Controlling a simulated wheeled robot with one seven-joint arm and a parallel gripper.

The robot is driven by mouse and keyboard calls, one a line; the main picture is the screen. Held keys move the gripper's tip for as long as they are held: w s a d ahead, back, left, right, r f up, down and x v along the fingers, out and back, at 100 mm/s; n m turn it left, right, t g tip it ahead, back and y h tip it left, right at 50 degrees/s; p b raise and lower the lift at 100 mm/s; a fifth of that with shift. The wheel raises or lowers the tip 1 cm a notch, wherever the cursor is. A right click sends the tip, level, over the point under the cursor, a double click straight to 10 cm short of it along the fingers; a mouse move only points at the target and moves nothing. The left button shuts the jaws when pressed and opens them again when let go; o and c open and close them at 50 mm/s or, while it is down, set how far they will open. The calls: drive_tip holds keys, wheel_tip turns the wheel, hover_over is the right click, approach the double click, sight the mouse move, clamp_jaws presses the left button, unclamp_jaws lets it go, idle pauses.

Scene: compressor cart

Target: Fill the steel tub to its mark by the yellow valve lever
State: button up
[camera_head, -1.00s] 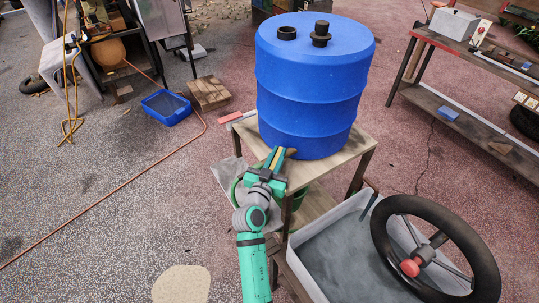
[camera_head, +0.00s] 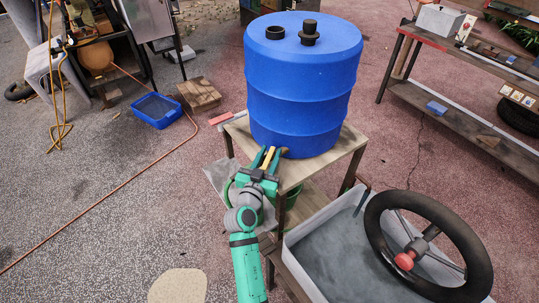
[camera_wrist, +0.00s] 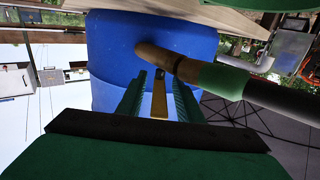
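A yellow valve lever (camera_head: 268,158) sits low on the front of the blue barrel (camera_head: 303,90). In the wrist view the lever (camera_wrist: 159,98) lies between the two green fingers, with blue showing on both sides of it. My gripper (camera_head: 266,160) is open around the lever and not visibly pressing on it. A brown tap-like pipe (camera_wrist: 167,60) with a green band crosses above and to the right in the wrist view. I cannot pick out the steel tub or its mark for certain. My arm hides much of the area below the valve.
The barrel stands on a wooden stand (camera_head: 345,145). A green container (camera_head: 292,198) is partly hidden under it. A grey cart tray (camera_head: 330,262) with a black steering wheel (camera_head: 428,245) is close on the right. A blue bin (camera_head: 155,110) and red hose (camera_head: 105,203) lie left on open ground.

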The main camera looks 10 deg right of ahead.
drive_tip(key=v, duration=1.1)
